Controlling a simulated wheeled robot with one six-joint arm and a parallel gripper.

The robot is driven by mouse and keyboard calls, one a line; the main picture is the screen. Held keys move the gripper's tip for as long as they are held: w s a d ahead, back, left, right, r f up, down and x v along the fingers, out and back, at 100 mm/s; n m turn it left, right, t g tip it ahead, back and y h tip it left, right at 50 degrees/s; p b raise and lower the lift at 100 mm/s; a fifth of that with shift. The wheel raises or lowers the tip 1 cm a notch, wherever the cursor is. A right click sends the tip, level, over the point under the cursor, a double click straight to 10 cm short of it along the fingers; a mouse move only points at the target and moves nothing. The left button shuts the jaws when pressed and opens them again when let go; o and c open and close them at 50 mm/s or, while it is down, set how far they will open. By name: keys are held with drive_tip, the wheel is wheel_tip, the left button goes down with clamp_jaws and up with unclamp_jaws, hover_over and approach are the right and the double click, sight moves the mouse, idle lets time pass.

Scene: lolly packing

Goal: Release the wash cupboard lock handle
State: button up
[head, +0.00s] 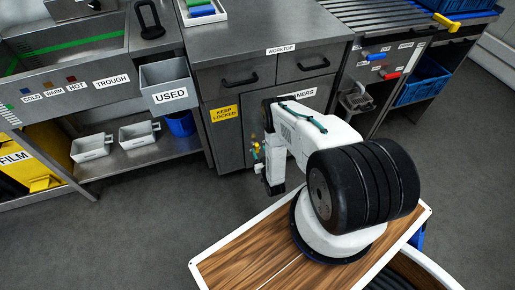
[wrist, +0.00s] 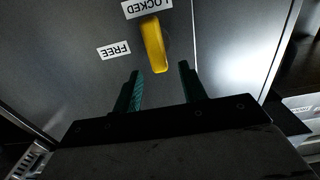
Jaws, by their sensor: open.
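The yellow lock handle (wrist: 153,45) shows in the wrist view on the grey cupboard door (wrist: 85,75). It runs from beside the upside-down LOCKED label (wrist: 147,8) down towards my gripper (wrist: 160,70). The upside-down FREE label (wrist: 114,50) is to the left of the handle. My gripper is open, with its two green fingers on either side of the handle's near end. I cannot tell whether they touch it. In the head view my gripper is low in front of the wash cupboard, and my arm hides part of the door.
The cupboard has a yellow KEEP LOCKED sign (head: 224,113) and drawers with black handles (head: 240,82) above. A grey USED bin (head: 170,96) hangs at its left. A rack with a blue crate (head: 423,80) stands at the right. The floor (head: 130,230) at front left is clear.

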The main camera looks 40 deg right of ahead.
sight(258, 147)
drive_tip(key=shift+x, duration=1.55)
clamp_jaws()
